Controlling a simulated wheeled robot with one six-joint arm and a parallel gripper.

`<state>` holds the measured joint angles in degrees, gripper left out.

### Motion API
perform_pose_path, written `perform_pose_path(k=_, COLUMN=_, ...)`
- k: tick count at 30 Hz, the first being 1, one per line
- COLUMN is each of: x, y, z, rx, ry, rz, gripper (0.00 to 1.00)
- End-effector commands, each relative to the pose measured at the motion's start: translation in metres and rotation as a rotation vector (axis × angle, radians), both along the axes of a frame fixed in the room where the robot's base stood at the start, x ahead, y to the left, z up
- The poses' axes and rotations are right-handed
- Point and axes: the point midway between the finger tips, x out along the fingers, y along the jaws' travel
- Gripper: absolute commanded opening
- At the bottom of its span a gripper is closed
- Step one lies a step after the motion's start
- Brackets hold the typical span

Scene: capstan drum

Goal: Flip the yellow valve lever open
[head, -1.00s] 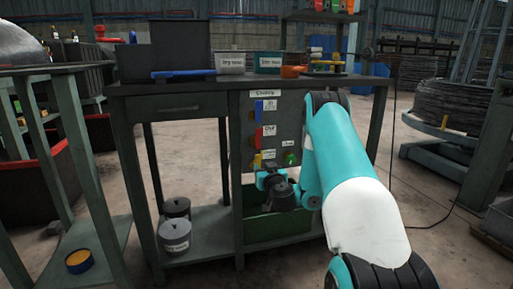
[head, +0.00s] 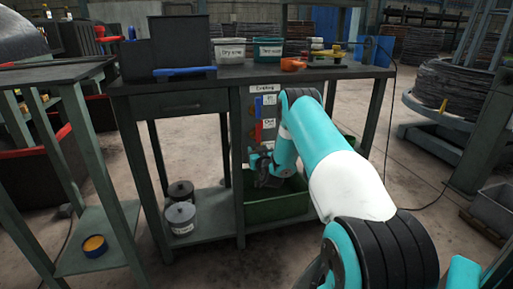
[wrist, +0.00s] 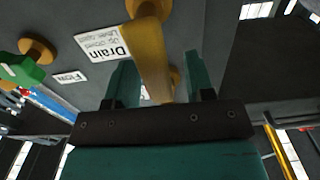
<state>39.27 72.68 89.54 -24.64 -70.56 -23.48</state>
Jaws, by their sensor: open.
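The yellow valve lever (wrist: 152,62) crosses the upper middle of the wrist view, next to a white Drain label (wrist: 103,42) that appears upside down. My gripper (wrist: 158,82) is open, with one teal finger on each side of the lever.
Blue (head: 268,99) and red (head: 269,123) levers sit above my gripper on the panel. A green bin (head: 260,207) stands below it. Grey cans (head: 181,215) are on the lower shelf. The bench top (head: 225,74) holds tubs above.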

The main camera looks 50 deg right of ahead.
Motion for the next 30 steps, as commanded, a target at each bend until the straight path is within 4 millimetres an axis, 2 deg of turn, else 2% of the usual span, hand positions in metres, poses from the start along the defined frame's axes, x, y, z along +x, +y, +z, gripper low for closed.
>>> perform_pose_path(k=6, x=0.0089, y=-0.0058, z=0.0007, rx=0.001, ry=-0.001, rz=-0.003, gripper=0.49)
perform_pose_path(k=14, x=0.0095, y=-0.0066, z=0.0005, rx=0.002, ry=-0.001, rz=-0.004, gripper=0.49)
perform_pose_path(k=17, x=0.0094, y=-0.0065, z=0.0006, rx=0.002, ry=-0.001, rz=-0.004, gripper=0.31)
perform_pose_path(k=21, x=0.0093, y=-0.0065, z=0.0006, rx=0.002, ry=-0.001, rz=-0.004, gripper=0.0)
perform_pose_path(k=30, x=0.0087, y=-0.0076, z=0.0003, rx=0.025, ry=-0.015, rz=-0.004, gripper=0.0)
